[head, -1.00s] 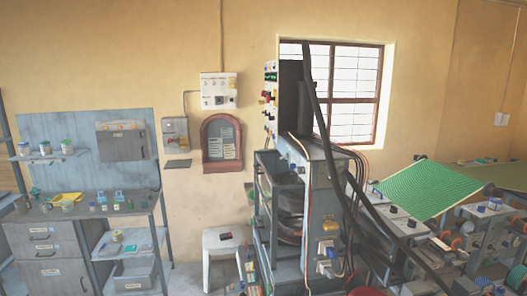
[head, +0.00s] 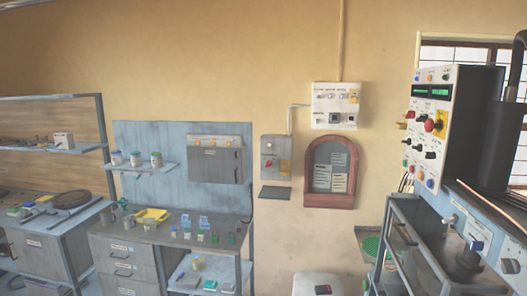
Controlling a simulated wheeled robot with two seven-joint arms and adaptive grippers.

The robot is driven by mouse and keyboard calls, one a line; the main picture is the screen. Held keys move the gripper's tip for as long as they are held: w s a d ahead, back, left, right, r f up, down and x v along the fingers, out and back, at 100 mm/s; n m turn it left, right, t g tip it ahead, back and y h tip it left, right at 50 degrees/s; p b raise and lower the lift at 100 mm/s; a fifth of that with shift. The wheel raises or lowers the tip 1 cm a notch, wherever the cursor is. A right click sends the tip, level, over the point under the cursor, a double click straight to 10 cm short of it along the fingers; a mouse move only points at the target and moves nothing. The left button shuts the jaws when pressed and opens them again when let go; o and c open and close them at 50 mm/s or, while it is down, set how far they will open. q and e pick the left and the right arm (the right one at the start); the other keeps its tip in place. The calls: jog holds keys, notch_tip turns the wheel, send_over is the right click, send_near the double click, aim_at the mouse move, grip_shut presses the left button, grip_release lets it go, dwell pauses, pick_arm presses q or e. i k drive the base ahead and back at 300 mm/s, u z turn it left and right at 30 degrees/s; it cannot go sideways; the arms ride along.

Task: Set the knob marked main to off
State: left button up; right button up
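No knob label is readable at this size, so I cannot tell which knob is marked main. The press control panel (head: 432,125) at the right faces partly left and carries red, black, blue and white knobs and buttons and a green-lit display (head: 431,91). A large red knob (head: 433,126) sits on a yellow part there. Neither of my grippers is in the head view.
A workbench (head: 165,233) with jars and small items stands at the left centre, below a grey cabinet (head: 215,160). An arched red-framed notice board (head: 331,172) hangs on the wall. A white stool (head: 318,283) stands below it. The press frame (head: 412,235) fills the right.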

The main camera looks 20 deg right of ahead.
aim_at(410, 114)
jog(key=z, duration=0.05)
jog(key=i, duration=1.95)
jog(key=z, duration=0.65)
